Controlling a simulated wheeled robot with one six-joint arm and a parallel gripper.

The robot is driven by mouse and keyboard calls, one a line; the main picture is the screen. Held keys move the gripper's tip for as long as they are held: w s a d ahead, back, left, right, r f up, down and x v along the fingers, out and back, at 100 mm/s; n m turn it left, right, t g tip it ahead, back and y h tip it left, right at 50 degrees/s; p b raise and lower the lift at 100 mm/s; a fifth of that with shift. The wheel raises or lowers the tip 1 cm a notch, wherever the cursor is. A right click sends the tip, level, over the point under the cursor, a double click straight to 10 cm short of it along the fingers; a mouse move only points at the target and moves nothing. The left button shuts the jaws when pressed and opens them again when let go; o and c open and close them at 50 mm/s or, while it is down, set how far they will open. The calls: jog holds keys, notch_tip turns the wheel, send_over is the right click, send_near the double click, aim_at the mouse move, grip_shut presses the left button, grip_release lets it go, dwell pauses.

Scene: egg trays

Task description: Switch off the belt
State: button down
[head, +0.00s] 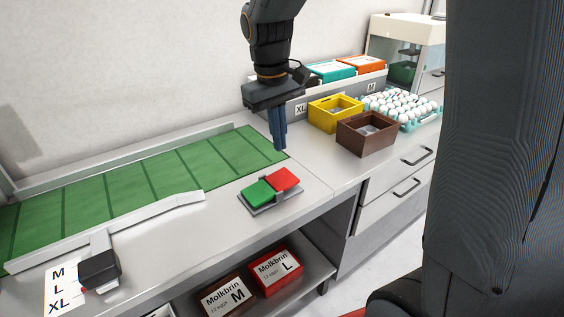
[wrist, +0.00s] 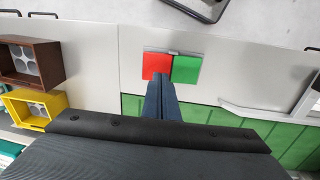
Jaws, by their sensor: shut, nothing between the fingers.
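The green belt (head: 120,193) runs along the back of the counter at the left. A switch plate with a green button (head: 258,193) and a red button (head: 285,179) lies on the counter in front of the belt's right end. In the wrist view the red button (wrist: 156,66) is at the left and the green button (wrist: 187,69) at the right. My gripper (head: 281,148) is shut and empty, pointing down above the counter, behind the buttons and apart from them. In the wrist view its fingertips (wrist: 162,78) overlap the lower edge of the buttons.
A yellow box (head: 313,122) and a brown box (head: 350,146) stand to the right, with an egg tray (head: 435,115) behind. A black device (head: 100,269) and a size label (head: 57,288) are at front left. Cartons (head: 277,287) sit on the lower shelf.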

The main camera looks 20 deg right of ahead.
aim_at(283, 178)
jog(key=w+r, duration=0.2)
jog(key=shift+a+r, duration=0.2)
jog(key=shift+r, duration=0.1)
jog(key=f+p, duration=0.1)
jog(key=f, duration=0.3)
jog(key=d+f+p, duration=0.1)
jog(key=f, duration=0.4)
jog(key=f+p, duration=0.1)
jog(key=f, duration=0.4)
jog(key=shift+w+d, duration=0.3)
jog(key=shift+w, duration=0.05)
